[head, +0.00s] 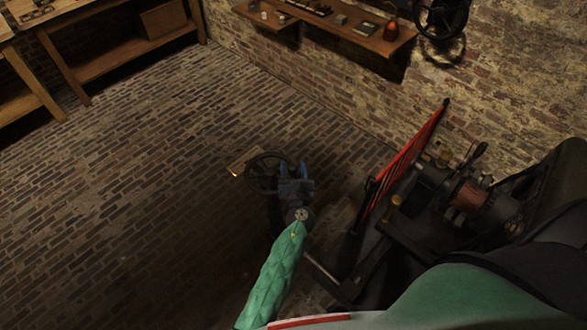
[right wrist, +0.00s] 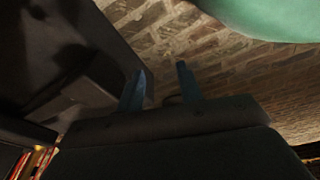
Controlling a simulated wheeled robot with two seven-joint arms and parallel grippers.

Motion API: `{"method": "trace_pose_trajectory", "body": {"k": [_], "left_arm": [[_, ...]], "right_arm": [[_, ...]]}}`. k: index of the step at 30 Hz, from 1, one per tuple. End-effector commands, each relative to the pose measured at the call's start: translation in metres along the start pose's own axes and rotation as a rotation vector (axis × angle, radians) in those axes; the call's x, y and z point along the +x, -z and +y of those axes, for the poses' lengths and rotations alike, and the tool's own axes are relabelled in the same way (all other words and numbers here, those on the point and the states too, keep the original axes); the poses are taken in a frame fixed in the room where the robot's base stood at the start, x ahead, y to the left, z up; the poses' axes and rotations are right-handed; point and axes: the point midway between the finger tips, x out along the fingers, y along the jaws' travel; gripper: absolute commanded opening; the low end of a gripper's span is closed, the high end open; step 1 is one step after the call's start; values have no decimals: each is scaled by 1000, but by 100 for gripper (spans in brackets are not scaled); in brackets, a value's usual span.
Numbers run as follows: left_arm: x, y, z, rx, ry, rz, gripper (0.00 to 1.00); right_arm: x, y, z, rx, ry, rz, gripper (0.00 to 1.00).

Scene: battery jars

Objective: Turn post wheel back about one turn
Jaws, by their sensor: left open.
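The post wheel (head: 267,173) is a dark spoked handwheel standing above the brick floor near the middle of the head view. My left gripper (head: 294,174), with blue fingers, is at the wheel's right side, at the end of my green-sleeved arm. It is open; I cannot tell whether the rim lies between its fingers or whether they touch it. The gripper covers part of the wheel's right edge. My right gripper (right wrist: 162,88) shows in the right wrist view with its two blue fingers apart and nothing between them. The wheel cannot be made out there.
A slanted red panel (head: 408,155) and a dark machine with a copper-coloured drum (head: 470,195) stand to the right. A wall shelf (head: 345,32) holds small items and a red lamp. Another wheel (head: 441,14) is on the wall. Brick floor (head: 130,180) is clear on the left.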

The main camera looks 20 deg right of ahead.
Motion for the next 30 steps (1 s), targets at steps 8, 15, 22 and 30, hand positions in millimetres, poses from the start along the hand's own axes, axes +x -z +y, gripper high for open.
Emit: {"method": "trace_pose_trajectory", "body": {"k": [8, 15, 22, 30], "left_arm": [[-25, 4, -1, -1, 1, 1, 51], [-60, 3, -2, -1, 1, 1, 51], [-76, 1, -1, 0, 1, 0, 51], [-78, 0, -2, 0, 1, 0, 51]], "right_arm": [[-9, 12, -11, 7, 11, -6, 36], [-25, 28, -16, 14, 18, -19, 36], [-35, 35, -19, 18, 22, -27, 36], [-36, 35, -18, 18, 22, -28, 36]]}}
